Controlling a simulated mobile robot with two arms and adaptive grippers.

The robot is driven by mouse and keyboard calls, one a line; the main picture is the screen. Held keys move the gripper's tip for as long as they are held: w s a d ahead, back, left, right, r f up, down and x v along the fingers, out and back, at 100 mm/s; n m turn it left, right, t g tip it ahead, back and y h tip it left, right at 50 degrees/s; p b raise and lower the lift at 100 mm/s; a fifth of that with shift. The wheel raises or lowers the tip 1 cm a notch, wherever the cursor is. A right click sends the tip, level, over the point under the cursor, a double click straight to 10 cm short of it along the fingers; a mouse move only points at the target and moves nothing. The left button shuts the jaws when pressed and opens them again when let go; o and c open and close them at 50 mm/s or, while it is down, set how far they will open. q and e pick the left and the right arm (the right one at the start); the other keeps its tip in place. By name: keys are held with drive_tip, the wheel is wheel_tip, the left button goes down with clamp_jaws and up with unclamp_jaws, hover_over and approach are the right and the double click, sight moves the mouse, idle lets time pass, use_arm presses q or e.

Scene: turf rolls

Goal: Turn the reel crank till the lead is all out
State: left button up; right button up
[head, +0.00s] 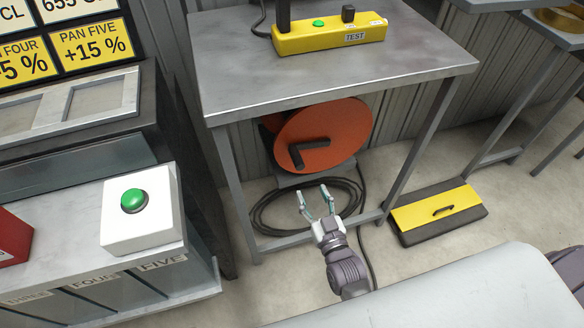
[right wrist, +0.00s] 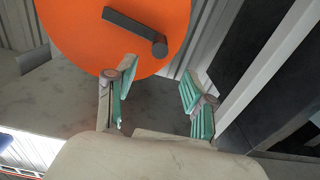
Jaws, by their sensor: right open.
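The orange reel (head: 337,130) stands under the grey metal table, and its orange disc also fills the top of the right wrist view (right wrist: 75,30). Its dark crank (head: 304,152) is an L-shaped arm with a knob, and it shows in the right wrist view (right wrist: 135,30). The black lead (head: 275,212) lies in loose coils on the floor below the reel. My right gripper (head: 315,190) is open and empty, in front of and below the reel, apart from the crank. My left gripper is not in view.
The grey table (head: 225,75) stands over the reel, its legs and low rail around the space. A yellow test strip (head: 330,36) lies on top. A green button box (head: 140,232) stands at left.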

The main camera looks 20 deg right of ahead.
sight(297, 160)
drive_tip(key=w+b, duration=0.1)
drive_tip(key=w, duration=1)
drive_tip(key=shift+w+a+b, duration=0.15)
drive_tip(key=shift+w+b, duration=0.05)
drive_tip(key=shift+b, duration=0.15)
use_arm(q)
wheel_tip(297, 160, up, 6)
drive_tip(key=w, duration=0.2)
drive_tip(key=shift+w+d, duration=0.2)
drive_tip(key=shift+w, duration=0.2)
use_arm(e)
drive_tip(key=shift+w, duration=0.75)
drive_tip(key=shift+c, duration=0.2)
clamp_jaws()
